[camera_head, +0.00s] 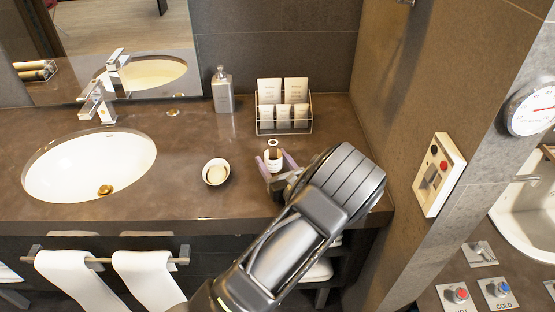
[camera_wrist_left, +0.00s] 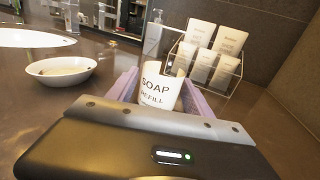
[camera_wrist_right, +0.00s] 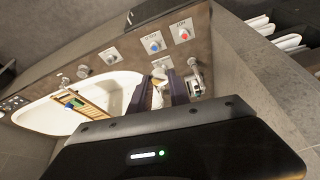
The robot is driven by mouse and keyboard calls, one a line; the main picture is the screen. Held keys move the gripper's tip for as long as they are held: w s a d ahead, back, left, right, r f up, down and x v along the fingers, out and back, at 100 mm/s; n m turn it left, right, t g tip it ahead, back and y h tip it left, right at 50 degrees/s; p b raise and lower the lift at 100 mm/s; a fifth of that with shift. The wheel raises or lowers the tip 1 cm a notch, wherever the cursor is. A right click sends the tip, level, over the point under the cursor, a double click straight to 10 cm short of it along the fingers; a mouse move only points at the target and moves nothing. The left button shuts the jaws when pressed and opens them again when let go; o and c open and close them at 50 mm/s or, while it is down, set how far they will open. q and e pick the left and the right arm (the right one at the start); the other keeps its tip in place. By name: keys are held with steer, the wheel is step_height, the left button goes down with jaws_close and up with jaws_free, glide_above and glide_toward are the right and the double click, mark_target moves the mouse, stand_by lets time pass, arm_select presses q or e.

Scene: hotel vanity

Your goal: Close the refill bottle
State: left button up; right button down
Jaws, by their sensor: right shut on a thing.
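The white refill bottle (camera_head: 273,166), marked SOAP REFILL, stands upright on the counter; it also shows in the left wrist view (camera_wrist_left: 159,88). A pale ring shows at its top in the head view; I cannot tell its details. My left gripper (camera_head: 276,165) is low around the bottle, one purple finger on each side, apparently open; its fingers (camera_wrist_left: 158,95) flank the bottle in the left wrist view. My right gripper (camera_wrist_right: 165,90) shows only in the right wrist view, away from the bottle. It is shut on a small pale thing (camera_wrist_right: 158,92), mostly hidden between its fingers.
A small bowl (camera_head: 216,172) stands left of the bottle. A wire rack of white packets (camera_head: 284,107) and a grey dispenser (camera_head: 223,90) stand behind. The sink (camera_head: 89,165) is at left. The wall (camera_head: 400,120) bounds the counter at right.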

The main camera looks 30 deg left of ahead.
arm_select(q)
jaws_close()
stand_by(0.4)
steer(key=shift+r, duration=0.15)
step_height(320, 180, up, 10)
arm_select(e)
steer(key=shift+f, duration=0.25)
stand_by(1.0)
stand_by(0.6)
arm_select(q)
steer(key=shift+c, duration=1.9)
jaws_free()
jaws_close()
steer(key=shift+f, duration=0.2)
arm_select(e)
steer(key=shift+d, duration=0.1)
